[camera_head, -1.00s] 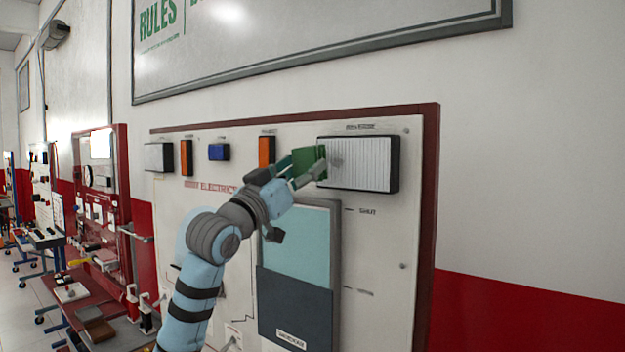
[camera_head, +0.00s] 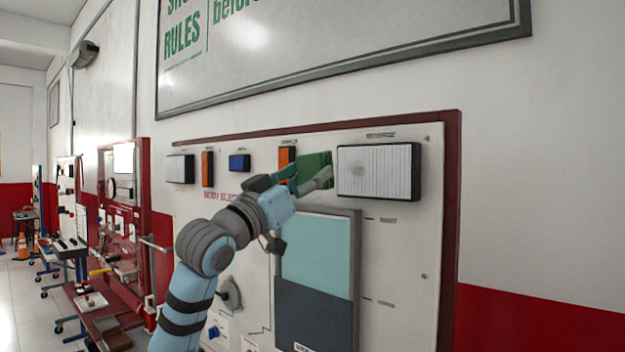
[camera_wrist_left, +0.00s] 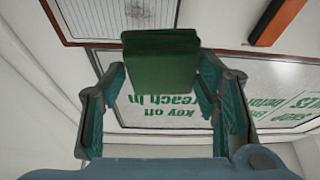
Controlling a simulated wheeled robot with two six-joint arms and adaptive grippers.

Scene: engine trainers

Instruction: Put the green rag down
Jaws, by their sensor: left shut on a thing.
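The green rag (camera_head: 316,168) is a flat, folded dark-green piece held up in front of the trainer board. My left gripper (camera_head: 308,180) is shut on the rag, between the orange lamp and the white ribbed lamp of the board. In the left wrist view the rag (camera_wrist_left: 160,62) sits between the two fingertips of the left gripper (camera_wrist_left: 160,80). I cannot tell whether the rag touches the board. My right gripper is not in view.
The upright board (camera_head: 415,270) has a white ribbed lamp (camera_head: 378,171), an orange lamp (camera_head: 287,156), a blue lamp (camera_head: 239,162) and a teal window panel (camera_head: 317,255). A red trainer stand (camera_head: 142,210) and benches stand at left. Bare wall lies at right.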

